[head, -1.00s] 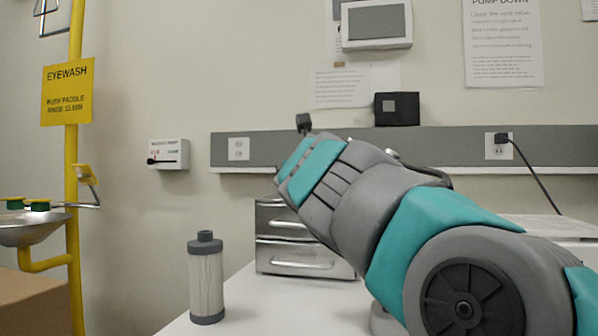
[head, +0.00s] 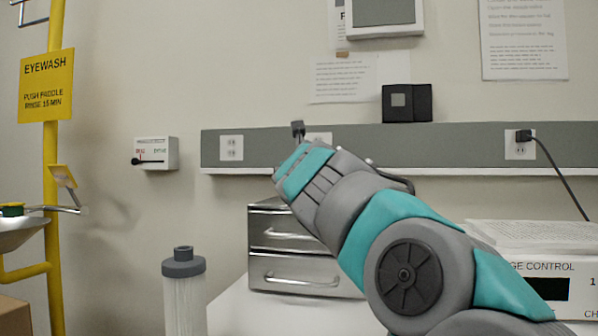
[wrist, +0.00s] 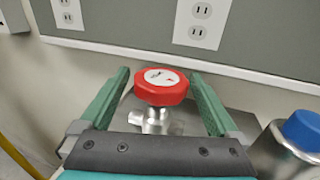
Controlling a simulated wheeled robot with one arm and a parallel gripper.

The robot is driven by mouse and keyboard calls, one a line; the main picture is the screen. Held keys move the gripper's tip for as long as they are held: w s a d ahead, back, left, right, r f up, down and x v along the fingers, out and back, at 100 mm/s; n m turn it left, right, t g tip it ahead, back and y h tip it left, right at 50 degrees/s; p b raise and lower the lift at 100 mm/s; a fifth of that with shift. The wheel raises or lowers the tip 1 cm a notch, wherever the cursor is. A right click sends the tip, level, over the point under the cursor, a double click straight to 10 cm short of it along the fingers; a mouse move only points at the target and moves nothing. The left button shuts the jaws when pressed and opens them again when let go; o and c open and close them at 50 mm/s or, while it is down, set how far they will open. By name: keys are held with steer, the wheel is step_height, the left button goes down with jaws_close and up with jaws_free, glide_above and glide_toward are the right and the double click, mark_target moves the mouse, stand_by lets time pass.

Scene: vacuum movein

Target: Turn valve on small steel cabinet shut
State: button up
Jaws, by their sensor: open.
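A red valve knob (wrist: 161,86) with a white label on top sits on a metal stem on the small steel cabinet. In the wrist view my gripper (wrist: 160,82) is open, with one green finger on each side of the knob and a gap to both. The small steel cabinet (head: 292,270) shows in the head view on the white bench, with two drawers and bar handles. Its top also shows in the wrist view (wrist: 240,121). In the head view my arm covers the cabinet's right part, and the valve and my fingertips are hidden.
A steel bottle with a blue cap (wrist: 303,130) stands close to the right of my gripper. The grey wall rail (head: 270,147) with outlets runs behind. A control box (head: 540,290) is at the right.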

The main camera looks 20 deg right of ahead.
steer(key=shift+x, duration=1.05)
steer(key=shift+c, duration=0.3)
steer(key=c, duration=1.3)
steer(key=shift+d+h, duration=0.15)
steer(key=shift+h, duration=0.15)
steer(key=shift+s+d+m+g+h, duration=0.15)
steer(key=shift+m+g+h, duration=0.5)
steer(key=shift+m+h, duration=0.35)
steer(key=shift+s+d+m+g+h, duration=0.15)
steer(key=shift+m+g+h, duration=0.6)
steer(key=shift+h, duration=0.45)
steer(key=shift+s+d+r+m+g+h, duration=0.1)
steer(key=shift+m+g+h, duration=0.5)
steer(key=shift+m+h, duration=0.1)
steer(key=shift+s+d+m+g+h, duration=0.1)
steer(key=shift+m+g+h, duration=0.5)
steer(key=shift+m+h, duration=0.1)
